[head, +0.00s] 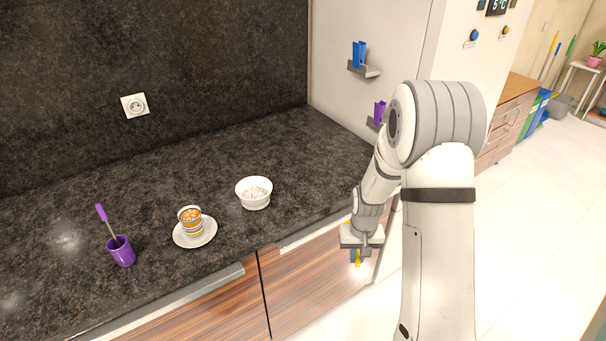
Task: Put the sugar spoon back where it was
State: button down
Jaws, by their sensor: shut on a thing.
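My gripper (356,252) hangs in front of the counter's front edge, at the right, pointing down. It is shut on a yellow thing (358,261), of which only a small part shows below the fingers; I cannot tell from this view whether it is a spoon. A spoon with a purple handle (101,212) leans in a purple cup (121,252) at the left of the counter. A white bowl (254,200) with pale lumps, perhaps sugar, stands near the middle of the counter.
A striped cup (190,222) stands on a white saucer (195,240) between the purple cup and the bowl. Holders with a blue clip (359,54) and a purple clip (379,113) are on the white cabinet side (365,25). The dark counter (310,160) is clear right of the bowl.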

jog(key=s+a+r+m, duration=0.2)
jog(key=a+r+m, duration=0.1)
jog(key=a+r, duration=0.7)
jog(key=s+a+r+m, duration=0.2)
jog(key=a+r+m, duration=0.1)
jog(key=a+r, duration=0.7)
jog(key=shift+s+a+r+m+p, duration=0.2)
jog(key=shift+a+m+p, duration=0.15)
jog(key=shift+a, duration=0.8)
